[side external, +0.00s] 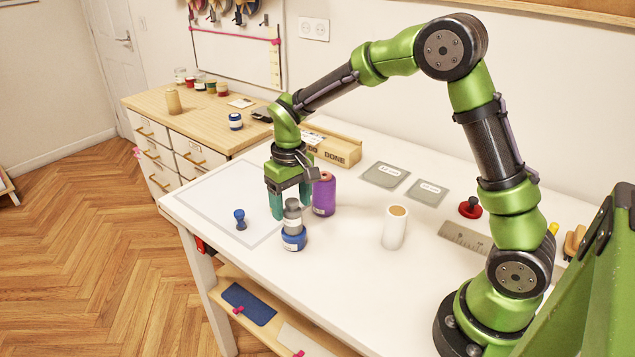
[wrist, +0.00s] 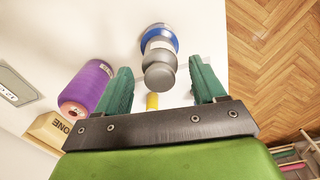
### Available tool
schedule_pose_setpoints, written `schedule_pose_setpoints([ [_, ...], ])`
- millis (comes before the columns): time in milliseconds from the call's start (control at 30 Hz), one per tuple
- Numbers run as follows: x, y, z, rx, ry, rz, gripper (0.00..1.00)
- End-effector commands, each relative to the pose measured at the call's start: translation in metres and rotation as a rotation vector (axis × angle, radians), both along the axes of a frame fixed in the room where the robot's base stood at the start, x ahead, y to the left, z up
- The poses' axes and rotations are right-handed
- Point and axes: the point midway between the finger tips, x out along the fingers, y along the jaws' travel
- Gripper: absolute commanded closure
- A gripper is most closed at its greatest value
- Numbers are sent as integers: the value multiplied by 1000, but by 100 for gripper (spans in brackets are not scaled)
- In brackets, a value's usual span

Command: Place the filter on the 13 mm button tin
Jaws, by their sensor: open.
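A small grey canister with a narrower top (side external: 292,219), which I take for the filter, stands upright on a blue tin with a white label (side external: 294,241). The label is too small to read, so I cannot confirm it is the 13 mm one. In the wrist view the canister (wrist: 160,66) shows on the blue tin (wrist: 158,32). My gripper (side external: 290,210) is open, teal fingers pointing down, close to the canister. In the wrist view my gripper (wrist: 162,86) has its fingers apart, with no finger visibly touching the canister.
A purple spool (side external: 324,194) stands just right of the gripper; a white roll (side external: 394,228) is farther right. A blue knobbed piece (side external: 240,219) stands left on the outlined mat (side external: 205,207). A wooden box marked DONE (side external: 339,148) lies behind. Another blue tin (side external: 235,121) is on the side cabinet.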

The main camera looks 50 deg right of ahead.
Motion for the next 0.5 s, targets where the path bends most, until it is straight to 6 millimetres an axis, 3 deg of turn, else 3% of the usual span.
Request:
schedule_pose_setpoints([
  [200, 0, 0, 48, 0, -4, 0, 30],
  [500, -4, 0, 80, 4, -14, -2, 30],
])
